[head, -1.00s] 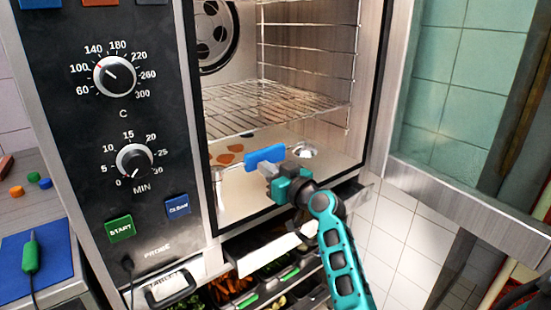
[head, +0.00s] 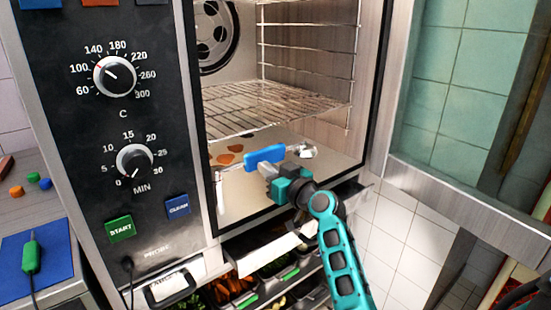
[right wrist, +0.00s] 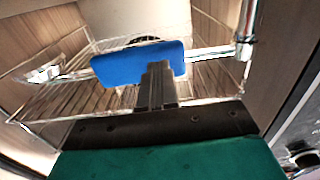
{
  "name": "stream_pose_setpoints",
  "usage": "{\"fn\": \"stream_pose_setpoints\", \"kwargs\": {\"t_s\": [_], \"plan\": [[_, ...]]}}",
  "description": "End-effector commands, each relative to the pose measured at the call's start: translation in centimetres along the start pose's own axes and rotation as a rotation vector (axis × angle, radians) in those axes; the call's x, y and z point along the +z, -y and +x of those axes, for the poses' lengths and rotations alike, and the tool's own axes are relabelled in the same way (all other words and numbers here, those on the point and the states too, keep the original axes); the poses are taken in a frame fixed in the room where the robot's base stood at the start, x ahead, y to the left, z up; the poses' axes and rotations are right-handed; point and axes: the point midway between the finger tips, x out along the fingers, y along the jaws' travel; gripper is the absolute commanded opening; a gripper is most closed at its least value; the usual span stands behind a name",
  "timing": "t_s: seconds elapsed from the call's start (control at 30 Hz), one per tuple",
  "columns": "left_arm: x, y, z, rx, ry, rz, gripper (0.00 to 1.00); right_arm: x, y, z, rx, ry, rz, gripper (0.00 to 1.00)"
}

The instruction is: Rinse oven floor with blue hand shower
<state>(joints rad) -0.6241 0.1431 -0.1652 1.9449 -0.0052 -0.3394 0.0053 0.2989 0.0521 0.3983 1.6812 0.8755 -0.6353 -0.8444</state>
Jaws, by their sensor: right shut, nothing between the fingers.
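The blue hand shower has a blue grip (head: 264,154) and a chrome end (head: 304,151) to its right. It is over the front of the oven floor (head: 320,165). In the right wrist view its blue grip (right wrist: 125,65) crosses my fingertips, with chrome tube on both sides. My right gripper (head: 267,169) is shut and reaches in at the oven's open front. In the right wrist view its fingers (right wrist: 157,80) are together against the blue grip, not visibly around it. Brown stains (head: 229,154) lie on the oven floor, left of the grip. No water is visible. My left gripper is out of view.
A wire rack (head: 270,105) is above the floor, with the fan (head: 217,35) behind. The control panel (head: 130,195) borders the opening on the left. Below are drawers with vegetables (head: 235,288). A blue board (head: 35,265) is at the lower left.

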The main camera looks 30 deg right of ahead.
Motion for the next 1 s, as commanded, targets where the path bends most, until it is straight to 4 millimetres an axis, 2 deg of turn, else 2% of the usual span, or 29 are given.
{"fn": "stream_pose_setpoints", "kwargs": {"t_s": [0.47,1.0], "plan": [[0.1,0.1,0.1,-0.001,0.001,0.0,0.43,0.0,0.0,0.1,0.0,0.0,0.0,0.0],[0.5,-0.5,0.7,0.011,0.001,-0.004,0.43,0.1,0.1,3.2,-0.002,0.0,0.0,0.0]]}}
